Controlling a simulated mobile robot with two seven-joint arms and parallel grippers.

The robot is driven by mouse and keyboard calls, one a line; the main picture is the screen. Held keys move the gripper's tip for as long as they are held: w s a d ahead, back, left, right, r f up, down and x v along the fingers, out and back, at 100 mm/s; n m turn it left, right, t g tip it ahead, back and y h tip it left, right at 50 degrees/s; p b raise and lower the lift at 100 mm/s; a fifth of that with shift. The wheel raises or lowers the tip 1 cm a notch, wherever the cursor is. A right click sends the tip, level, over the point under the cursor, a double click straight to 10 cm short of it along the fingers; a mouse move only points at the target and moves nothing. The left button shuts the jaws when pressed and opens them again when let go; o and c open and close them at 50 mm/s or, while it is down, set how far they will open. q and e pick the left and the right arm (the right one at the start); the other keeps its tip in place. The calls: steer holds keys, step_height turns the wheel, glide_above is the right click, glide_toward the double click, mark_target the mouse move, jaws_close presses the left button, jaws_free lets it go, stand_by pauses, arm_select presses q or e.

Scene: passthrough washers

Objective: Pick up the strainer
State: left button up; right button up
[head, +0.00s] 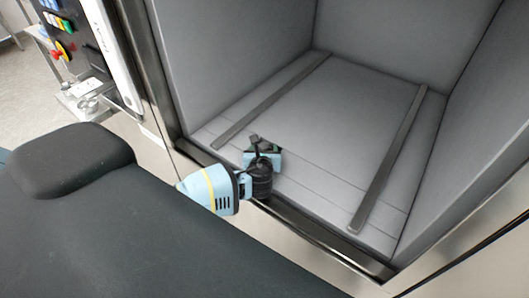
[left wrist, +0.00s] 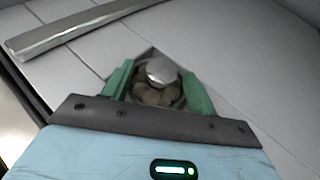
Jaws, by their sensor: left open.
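The strainer (left wrist: 160,72) shows in the left wrist view as a round silver knob above a brownish, perforated-looking body. It sits at a dark, square-cornered recess in the washer chamber floor. My left gripper (left wrist: 159,80) has its two green fingers open, one on either side of the strainer. I cannot tell whether they touch it. In the head view my left gripper (head: 264,155) is low over the front part of the chamber floor and hides most of the strainer's spot. My right gripper is not in view.
The grey chamber floor (head: 310,120) carries two dark rails, a left one (head: 270,100) and a right one (head: 390,160). Grey walls close in both sides and the back. A metal front sill (head: 320,243) runs below my arm. A control panel (head: 62,35) is at upper left.

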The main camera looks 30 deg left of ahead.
arm_select(q)
steer(key=shift+r, duration=0.1)
steer(key=c, duration=1.1)
steer(key=shift+r, duration=0.1)
